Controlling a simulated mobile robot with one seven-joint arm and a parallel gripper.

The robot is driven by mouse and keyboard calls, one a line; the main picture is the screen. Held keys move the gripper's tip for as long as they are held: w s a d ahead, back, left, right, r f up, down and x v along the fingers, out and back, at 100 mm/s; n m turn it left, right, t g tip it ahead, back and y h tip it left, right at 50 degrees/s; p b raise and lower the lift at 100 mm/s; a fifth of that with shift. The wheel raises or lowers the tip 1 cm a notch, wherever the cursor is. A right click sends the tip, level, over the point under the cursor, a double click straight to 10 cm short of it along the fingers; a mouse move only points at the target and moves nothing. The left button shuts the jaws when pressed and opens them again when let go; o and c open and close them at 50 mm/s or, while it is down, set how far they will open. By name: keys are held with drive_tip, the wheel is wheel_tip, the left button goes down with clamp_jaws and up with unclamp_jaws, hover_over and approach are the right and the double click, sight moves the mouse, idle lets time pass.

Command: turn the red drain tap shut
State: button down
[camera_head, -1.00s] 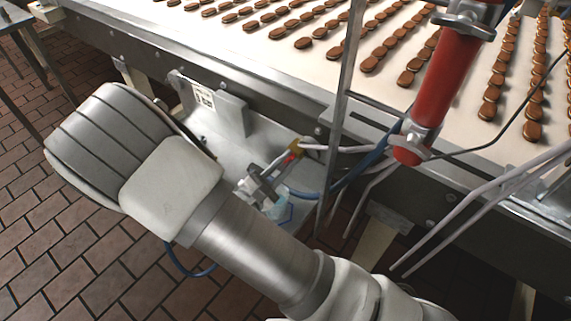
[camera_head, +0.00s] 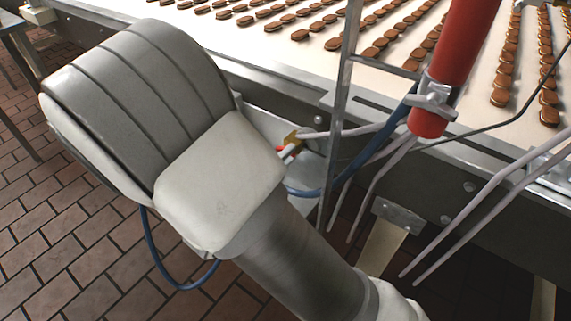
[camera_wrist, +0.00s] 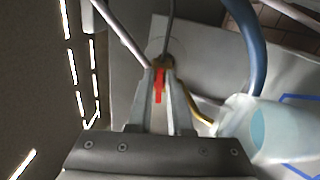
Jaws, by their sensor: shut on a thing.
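The red drain tap handle (camera_wrist: 159,86) stands between the two fingers of my gripper (camera_wrist: 160,80) in the wrist view. The fingers are shut on it, one on each side. My arm's large grey and white links hide nearly all of my gripper there.
A clear, bluish container (camera_wrist: 262,130) lies close to the right of my fingers. A blue hose (camera_wrist: 250,45) curves past the tap. A steel upright (camera_head: 338,110), a red cylinder (camera_head: 455,55) and thin pipes (camera_head: 375,185) stand right of the tap. The biscuit conveyor (camera_head: 265,50) lies behind.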

drive_tip(key=shift+f+m+b, duration=0.1)
drive_tip(key=shift+m+b, duration=0.35)
drive_tip(key=shift+m, duration=0.15)
drive_tip(key=c, duration=1)
unclamp_jaws()
drive_tip(key=shift+o, duration=0.2)
drive_tip(key=shift+a, duration=0.1)
drive_tip(key=p+v, duration=0.3)
drive_tip(key=v, duration=1.4)
drive_tip(key=shift+s+a, duration=0.15)
drive_tip(key=shift+s, duration=0.05)
